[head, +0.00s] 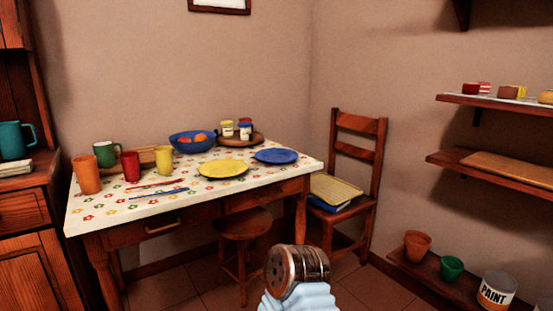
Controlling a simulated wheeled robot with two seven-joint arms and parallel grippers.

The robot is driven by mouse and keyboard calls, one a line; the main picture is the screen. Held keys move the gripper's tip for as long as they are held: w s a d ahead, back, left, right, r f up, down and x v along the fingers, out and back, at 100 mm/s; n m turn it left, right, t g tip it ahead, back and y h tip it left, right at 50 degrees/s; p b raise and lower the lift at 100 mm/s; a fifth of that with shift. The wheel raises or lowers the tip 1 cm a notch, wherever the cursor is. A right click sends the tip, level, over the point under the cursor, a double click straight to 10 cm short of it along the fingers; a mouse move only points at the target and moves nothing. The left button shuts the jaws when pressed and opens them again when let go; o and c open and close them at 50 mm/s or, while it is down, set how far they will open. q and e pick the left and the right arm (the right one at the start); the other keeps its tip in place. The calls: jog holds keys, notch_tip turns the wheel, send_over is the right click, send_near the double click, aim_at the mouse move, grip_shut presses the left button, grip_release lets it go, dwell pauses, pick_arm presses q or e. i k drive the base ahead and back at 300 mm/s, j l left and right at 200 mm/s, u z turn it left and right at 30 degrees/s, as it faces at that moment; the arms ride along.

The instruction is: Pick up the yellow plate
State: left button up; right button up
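The yellow plate (223,168) lies flat on the flower-patterned tabletop (110,207), near the middle. It looks empty. A blue plate (276,156) lies on the same table just behind and to the right of it, close by. Neither of my grippers shows in the head view, so I cannot see what they hold. A part of my own body shows at the bottom centre, below and in front of the table.
A blue fruit bowl (192,141) and a wooden board with jars (240,138) stand behind the plate. Several cups are at left, with blue cutlery (158,193) in front. A stool (244,225) is partly under the table; a chair (357,170) stands right. Shelves line the right wall.

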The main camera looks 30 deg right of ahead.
aim_at(219, 168)
jog(key=i+l+z, duration=0.2)
jog(key=l+z, duration=0.2)
jog(key=i+l+z, duration=0.55)
jog(key=l+z, duration=0.2)
